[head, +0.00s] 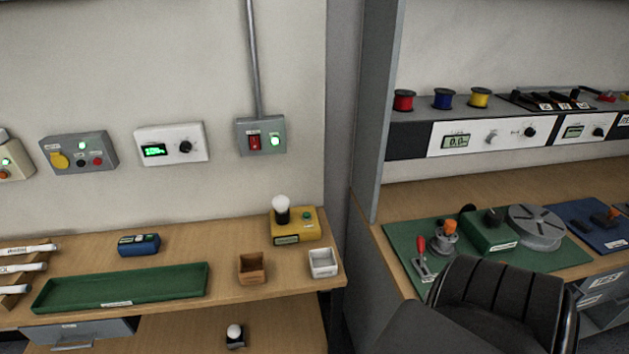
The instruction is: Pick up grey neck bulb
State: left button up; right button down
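A white round bulb (281,203) stands upright on a yellow box (297,232) near the right end of the left bench. The part below its globe looks dark; I cannot tell if the neck itself is grey. A second white bulb (234,331) sits lower down, below the bench top, in a small dark holder (235,344). Its neck is too small to make out. Neither of my grippers is in view.
On the left bench (215,277) are a green tray (120,290), a blue device (139,245), a brown box (252,269) and a white box (323,263). A black padded chair-like shape (500,302) blocks part of the right bench, which holds a green mat (405,250).

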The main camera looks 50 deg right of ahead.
aim_at(281, 202)
jog(key=u, duration=0.2)
jog(key=k, duration=0.3)
jog(key=z, duration=2)
